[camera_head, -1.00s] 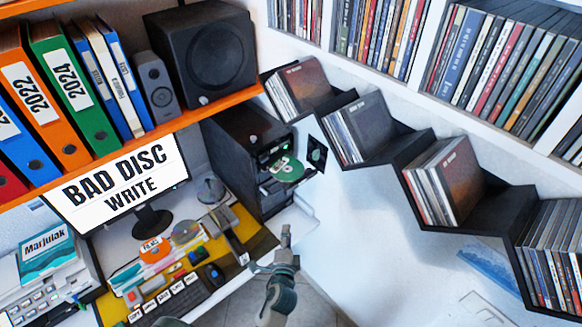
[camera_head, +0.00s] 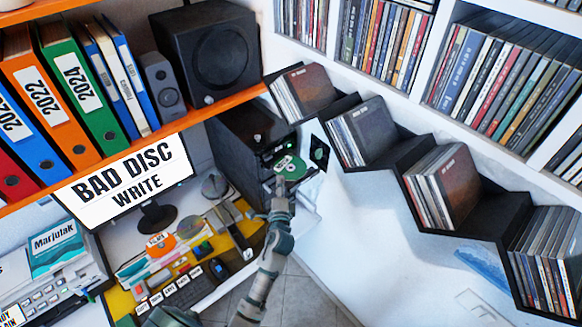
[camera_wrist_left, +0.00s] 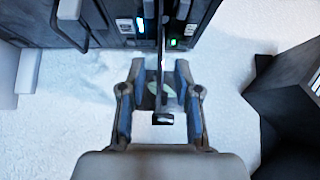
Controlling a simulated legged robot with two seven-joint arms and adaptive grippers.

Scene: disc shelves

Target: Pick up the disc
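The green disc (camera_head: 291,168) lies in the extended drive tray of the black computer tower (camera_head: 250,150) in the head view. My left gripper (camera_head: 280,184) is just in front of the disc, at its near edge. In the left wrist view the two fingers of my left gripper (camera_wrist_left: 160,66) stand apart. The dark tray edge (camera_wrist_left: 162,119) and a pale green sliver of the disc (camera_wrist_left: 172,92) show between them. I cannot tell whether a finger touches the disc. My right gripper is not in view.
A keyboard (camera_head: 187,289) and clutter cover the desk at left. An orange shelf (camera_head: 150,138) with binders and a speaker (camera_head: 210,50) hangs above. Zigzag disc shelves (camera_head: 395,155) line the right wall.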

